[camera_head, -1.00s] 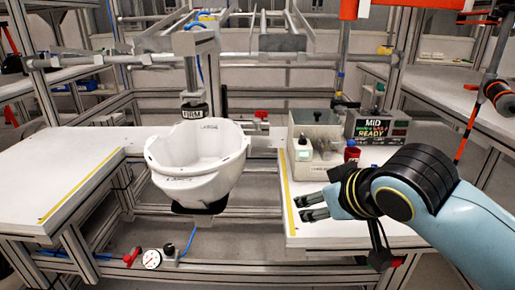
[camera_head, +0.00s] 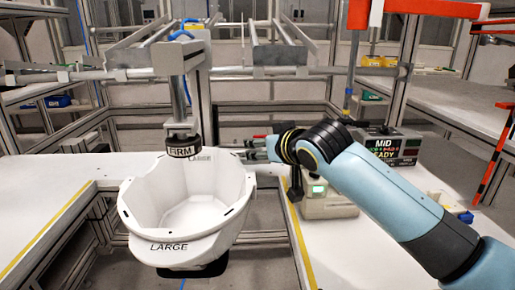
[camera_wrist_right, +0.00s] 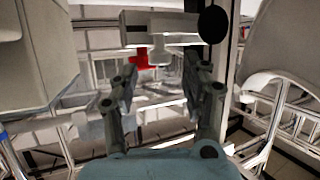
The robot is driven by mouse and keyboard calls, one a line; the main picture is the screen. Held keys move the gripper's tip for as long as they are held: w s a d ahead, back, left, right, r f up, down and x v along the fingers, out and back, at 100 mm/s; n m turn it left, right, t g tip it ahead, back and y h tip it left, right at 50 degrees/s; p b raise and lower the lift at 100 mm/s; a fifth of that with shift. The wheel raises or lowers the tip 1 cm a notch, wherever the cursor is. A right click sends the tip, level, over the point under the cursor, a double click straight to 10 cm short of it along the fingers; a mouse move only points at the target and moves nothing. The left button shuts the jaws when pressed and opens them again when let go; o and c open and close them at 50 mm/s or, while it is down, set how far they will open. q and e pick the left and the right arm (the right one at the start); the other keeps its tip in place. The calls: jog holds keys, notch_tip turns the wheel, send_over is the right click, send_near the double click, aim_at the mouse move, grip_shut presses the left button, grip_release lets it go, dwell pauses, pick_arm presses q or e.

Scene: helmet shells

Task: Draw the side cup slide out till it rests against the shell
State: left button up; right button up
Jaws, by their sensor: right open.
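The white helmet shell (camera_head: 185,215), marked LARGE, sits open side up under a post with a dark pad (camera_head: 184,148) marked FIRM. My right gripper (camera_head: 252,149) is at the right of the shell's far rim, pointing left. In the right wrist view its two fingers (camera_wrist_right: 160,70) are apart, with nothing held between them. A pale bar with a stub (camera_wrist_right: 160,48) and a red part (camera_wrist_right: 140,61) lie ahead, past the fingertips. Which of these belongs to the side cup slide, I cannot tell. My left gripper is not in view.
A pale box with a lit green panel (camera_head: 318,190) stands on the right bench under my right forearm. A display reading MID (camera_head: 393,148) is behind it. Metal rails (camera_head: 285,72) run across above. The left bench (camera_head: 45,215) is clear.

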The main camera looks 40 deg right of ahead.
jog(key=x, duration=0.3)
jog(key=shift+c, duration=1.7)
grip_shut()
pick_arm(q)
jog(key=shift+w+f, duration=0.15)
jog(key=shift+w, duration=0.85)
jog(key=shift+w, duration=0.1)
